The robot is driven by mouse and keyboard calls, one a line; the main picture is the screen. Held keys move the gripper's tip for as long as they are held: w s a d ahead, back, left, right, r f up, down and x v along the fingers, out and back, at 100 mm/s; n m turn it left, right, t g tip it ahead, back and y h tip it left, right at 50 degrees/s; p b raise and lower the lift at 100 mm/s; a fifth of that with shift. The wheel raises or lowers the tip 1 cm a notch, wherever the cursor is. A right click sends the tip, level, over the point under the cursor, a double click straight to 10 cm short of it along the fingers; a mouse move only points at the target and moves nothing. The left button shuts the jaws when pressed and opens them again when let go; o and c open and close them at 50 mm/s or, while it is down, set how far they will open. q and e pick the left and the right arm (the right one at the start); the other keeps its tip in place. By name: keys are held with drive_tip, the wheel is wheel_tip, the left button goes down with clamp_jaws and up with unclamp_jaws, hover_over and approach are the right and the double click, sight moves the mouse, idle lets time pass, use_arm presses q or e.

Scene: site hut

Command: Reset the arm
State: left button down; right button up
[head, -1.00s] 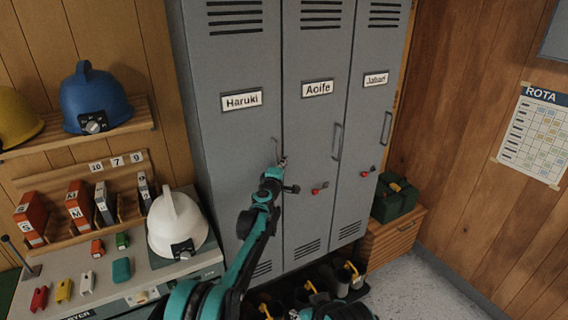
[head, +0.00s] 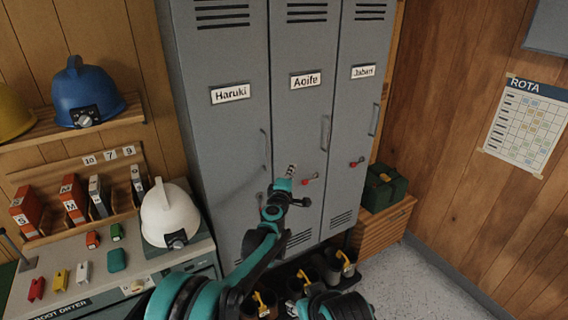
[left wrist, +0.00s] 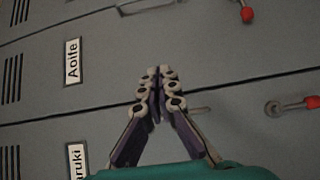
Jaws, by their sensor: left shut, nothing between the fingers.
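My left gripper (head: 290,171) is shut and empty. In the head view it is in front of the lower part of the Aoife locker door (head: 297,105), left of that door's red-tipped lock (head: 308,181). In the left wrist view its fingertips (left wrist: 160,72) meet, with the grey doors behind. The Haruki door (head: 228,135) and Jabari door (head: 361,105) also look shut. In the left wrist view, a lock with a red piece (left wrist: 310,103) shows on the Haruki side.
A bench at left holds a white helmet (head: 166,212) and small coloured pieces. A blue helmet (head: 88,93) sits on the shelf above. Boots (head: 338,265) stand below the lockers. A green case (head: 385,187) rests on a wooden box (head: 387,222). Floor at right is clear.

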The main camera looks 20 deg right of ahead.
use_arm(q)
drive_tip(key=s+a+r+m+g+b, duration=0.15)
drive_tip(key=s+a+r+m, duration=0.35)
drive_tip(key=a, duration=0.5)
drive_tip(key=s+a+r+m+g, duration=0.2)
drive_tip(key=s+a+r+m, duration=0.1)
drive_tip(key=s+a, duration=0.5)
drive_tip(key=s+a+f+m+g+y, duration=0.1)
drive_tip(key=s+a+f+y, duration=0.2)
drive_tip(key=s+a+f, duration=0.3)
drive_tip(key=s+a+f+m+g+y+b, duration=0.1)
drive_tip(key=s+a+f, duration=0.5)
drive_tip(key=s+a, duration=0.7)
drive_tip(key=s+a+f+m+g+y+b, duration=0.1)
drive_tip(key=s+a+f+y, duration=0.4)
drive_tip(key=s+a, duration=0.5)
drive_tip(key=shift+s+a+f+m+g+y, duration=0.15)
drive_tip(key=shift+a+f+m+g+y, duration=0.2)
drive_tip(key=shift+f+g, duration=0.45)
